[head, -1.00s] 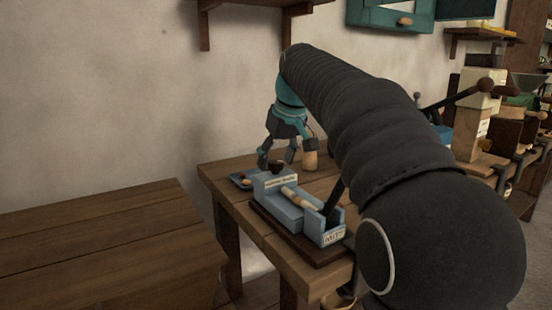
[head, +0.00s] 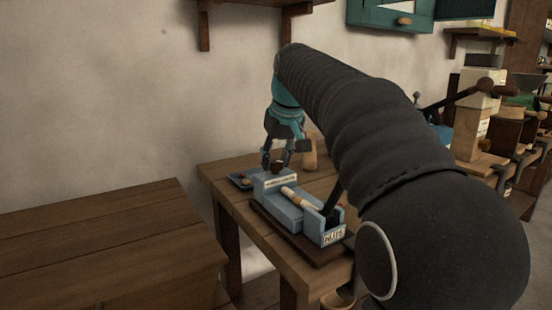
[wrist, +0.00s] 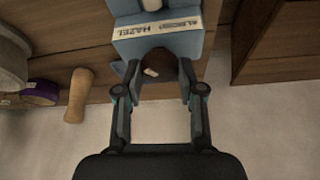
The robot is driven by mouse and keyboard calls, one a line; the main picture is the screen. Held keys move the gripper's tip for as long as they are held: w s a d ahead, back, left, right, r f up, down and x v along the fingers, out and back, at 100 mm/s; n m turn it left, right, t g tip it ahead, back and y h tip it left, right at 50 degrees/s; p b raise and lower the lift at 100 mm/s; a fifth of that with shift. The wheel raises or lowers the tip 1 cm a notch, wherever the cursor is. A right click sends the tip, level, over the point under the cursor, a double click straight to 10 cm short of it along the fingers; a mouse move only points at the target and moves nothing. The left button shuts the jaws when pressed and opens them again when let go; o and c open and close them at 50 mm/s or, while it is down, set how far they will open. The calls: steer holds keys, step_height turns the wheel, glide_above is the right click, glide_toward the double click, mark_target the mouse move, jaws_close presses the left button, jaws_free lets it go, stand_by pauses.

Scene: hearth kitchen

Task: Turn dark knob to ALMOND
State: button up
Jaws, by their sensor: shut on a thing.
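The dark round knob (wrist: 158,64) sits on the end of a pale blue box (head: 264,180), with a small pale mark on its face. A white label strip (wrist: 157,33) beside it reads ALMOND and HAZEL. My gripper (wrist: 160,72) is shut on the knob, one finger on each side, in the wrist view. In the head view my gripper (head: 278,161) points down at the same knob (head: 277,168) at the far end of the box. The fingers partly hide the knob's sides.
A pale wooden roller lies on the blue box (head: 298,197), and a NUTS label (head: 334,236) is on its near end. A small blue tray (head: 240,181) stands left of the knob. A wooden peg-like piece (head: 310,155) stands close to the right. A bare wooden table (head: 100,240) is at left.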

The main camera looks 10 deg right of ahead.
steer(key=m, duration=0.2)
steer(key=m+h, duration=0.1)
steer(key=m, duration=0.1)
steer(key=shift+a+h, duration=0.15)
steer(key=shift+h, duration=0.15)
steer(key=m, duration=0.2)
steer(key=m+g+h, duration=0.1)
steer(key=m, duration=0.1)
steer(key=shift+a+m+h, duration=0.1)
steer(key=shift+m+h, duration=0.2)
steer(key=shift+m, duration=0.1)
steer(key=m+g+h, duration=0.1)
steer(key=m, duration=0.3)
steer(key=shift+w+f, duration=0.1)
steer(key=shift+m+g+h, duration=0.4)
steer(key=shift+m+g, duration=0.2)
steer(key=shift+m, duration=1.2)
steer(key=o, duration=1.1)
steer(key=shift+a+r, duration=0.1)
steer(key=shift+r, duration=0.1)
steer(key=shift+v, duration=3.55)
